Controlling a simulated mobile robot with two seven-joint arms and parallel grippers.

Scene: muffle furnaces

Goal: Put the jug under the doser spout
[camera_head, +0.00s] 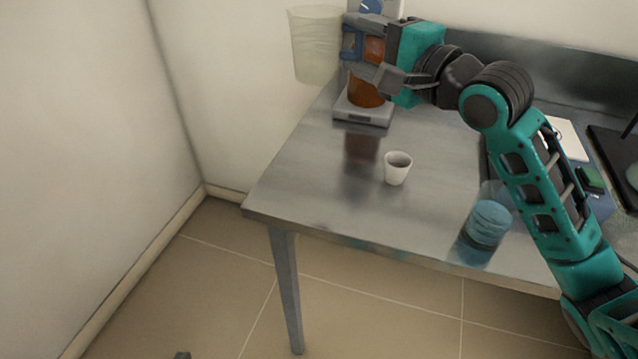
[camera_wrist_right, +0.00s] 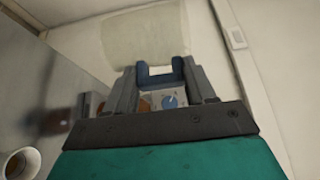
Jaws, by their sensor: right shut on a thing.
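The amber-brown jug (camera_head: 366,92) stands at the back left of the table, on or just above a grey plate with a dark front panel (camera_head: 364,115). The doser (camera_head: 378,8), white with a blue dial, is behind and above it, mostly hidden by my right gripper. The dial also shows in the right wrist view (camera_wrist_right: 170,101). My right gripper (camera_head: 368,62) is shut on the jug; its fingers (camera_wrist_right: 155,85) frame a dark blue U-shaped part. The spout is hidden. A small dark tip at the bottom edge may be my left gripper (camera_head: 182,355); its jaws do not show.
A white cup (camera_head: 397,172) stands mid-table, with a blue-tinted jar (camera_head: 486,225) near the front edge. A translucent cream container (camera_head: 315,45) is by the wall behind the table's left edge. The front left tabletop (camera_head: 300,195) is clear.

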